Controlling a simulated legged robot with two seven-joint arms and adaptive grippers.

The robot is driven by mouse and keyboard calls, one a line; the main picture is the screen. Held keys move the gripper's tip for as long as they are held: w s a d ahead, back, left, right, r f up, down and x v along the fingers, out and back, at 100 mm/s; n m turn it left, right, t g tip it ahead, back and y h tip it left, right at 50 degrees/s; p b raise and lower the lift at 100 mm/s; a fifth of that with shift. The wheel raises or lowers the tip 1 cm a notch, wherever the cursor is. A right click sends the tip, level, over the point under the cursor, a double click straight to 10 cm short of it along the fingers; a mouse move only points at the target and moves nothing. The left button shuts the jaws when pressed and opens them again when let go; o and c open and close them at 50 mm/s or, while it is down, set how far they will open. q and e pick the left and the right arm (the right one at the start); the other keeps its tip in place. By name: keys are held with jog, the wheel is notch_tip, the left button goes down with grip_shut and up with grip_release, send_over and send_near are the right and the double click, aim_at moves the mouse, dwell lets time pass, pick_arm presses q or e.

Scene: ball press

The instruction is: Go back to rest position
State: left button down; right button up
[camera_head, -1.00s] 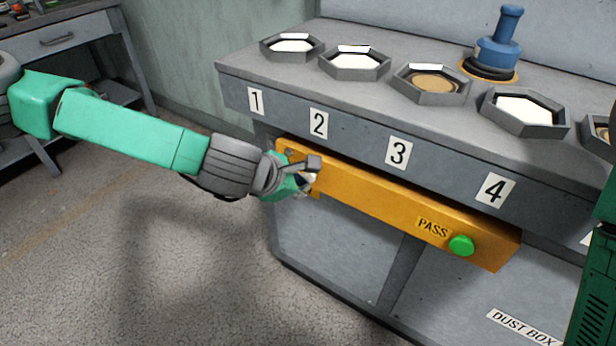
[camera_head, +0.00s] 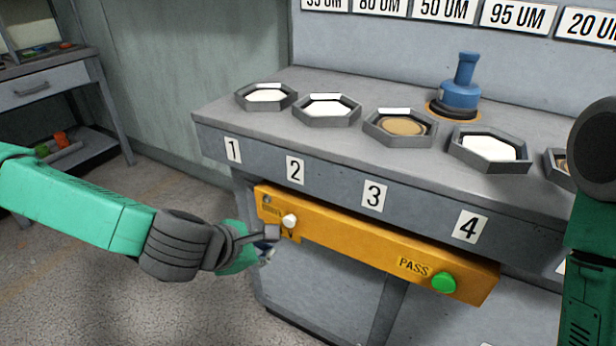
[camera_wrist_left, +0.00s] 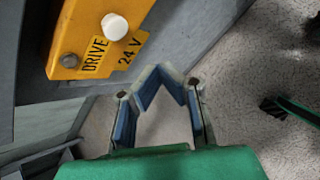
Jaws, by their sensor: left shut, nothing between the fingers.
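My left gripper (camera_head: 266,252) is just off the left end of the orange panel (camera_head: 350,243), in front of and below the white button (camera_head: 289,221). In the left wrist view its blue-padded fingers (camera_wrist_left: 161,82) meet at the tips with nothing between them. They are apart from the white button (camera_wrist_left: 115,27) and the orange panel (camera_wrist_left: 84,60), which is marked DRIVE 24 V. My right arm shows at the right edge of the head view; its gripper is out of view.
The grey bench (camera_head: 207,124) holds several hexagonal trays and a blue-handled tool (camera_head: 461,85). A green PASS button (camera_head: 444,281) sits on the panel's right end. A side table (camera_head: 55,90) stands at the left. Open floor lies below my left arm.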

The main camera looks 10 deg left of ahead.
pick_arm(q)
jog(key=s+d+f+m+g+p, duration=0.1)
jog(key=s+f+m+g+p, duration=0.2)
jog(key=s+m, duration=0.4)
jog(key=s+d+f+m+g+p, duration=0.1)
jog(key=s+d+f+m+p, duration=0.15)
jog(key=s+f+m, duration=0.4)
jog(key=s+a+m+g+y+p, duration=0.3)
jog(key=s+a+m, duration=0.7)
jog(key=a, duration=0.6)
jog(key=shift+s+a+r+y+p, duration=0.25)
jog(key=shift+s+r+y+p, duration=0.15)
jog(key=shift+s+p, duration=0.4)
jog(key=shift+s+m, duration=0.1)
jog(key=shift+m, duration=0.15)
